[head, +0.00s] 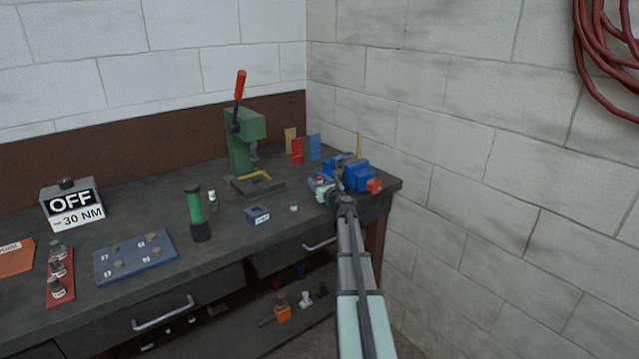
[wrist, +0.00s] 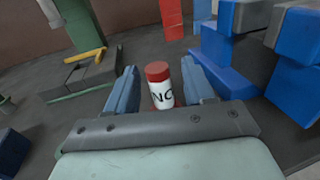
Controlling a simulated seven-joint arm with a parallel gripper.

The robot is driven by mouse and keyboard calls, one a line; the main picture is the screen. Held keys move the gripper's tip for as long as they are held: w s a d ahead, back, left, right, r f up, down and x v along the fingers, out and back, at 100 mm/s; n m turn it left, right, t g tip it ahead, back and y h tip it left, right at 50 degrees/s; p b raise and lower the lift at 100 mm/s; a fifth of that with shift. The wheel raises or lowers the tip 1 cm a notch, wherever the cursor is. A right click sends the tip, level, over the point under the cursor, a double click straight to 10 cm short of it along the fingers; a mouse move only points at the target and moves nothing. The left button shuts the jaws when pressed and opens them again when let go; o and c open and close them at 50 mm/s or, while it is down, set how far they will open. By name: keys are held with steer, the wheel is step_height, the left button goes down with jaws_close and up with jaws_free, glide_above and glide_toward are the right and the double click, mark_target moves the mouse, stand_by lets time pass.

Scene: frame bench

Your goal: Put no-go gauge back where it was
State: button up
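The no-go gauge (wrist: 161,94) is a small white cylinder with a red cap and dark lettering, of which "NO" is readable. It stands upright between the two blue fingers of my gripper (wrist: 160,76) in the wrist view. A gap shows between the gauge and each finger, so the gripper looks open around it. The gauge's lower end is partly hidden by the gripper body. In the head view my gripper (head: 323,186) is at the right end of the bench, just left of the blue vise (head: 358,176); the gauge is too small there to make out clearly.
The green press (head: 242,140) stands behind to the left. Red (head: 297,151) and blue (head: 315,147) upright pieces stand behind the vise. A blue block with a hole (head: 257,215) and a small pale piece (head: 294,207) lie left of my gripper. The wall is close on the right.

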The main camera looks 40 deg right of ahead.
steer(key=shift+r, duration=0.15)
steer(key=shift+s, duration=0.25)
steer(key=v, duration=1.1)
steer(key=shift+s, duration=0.25)
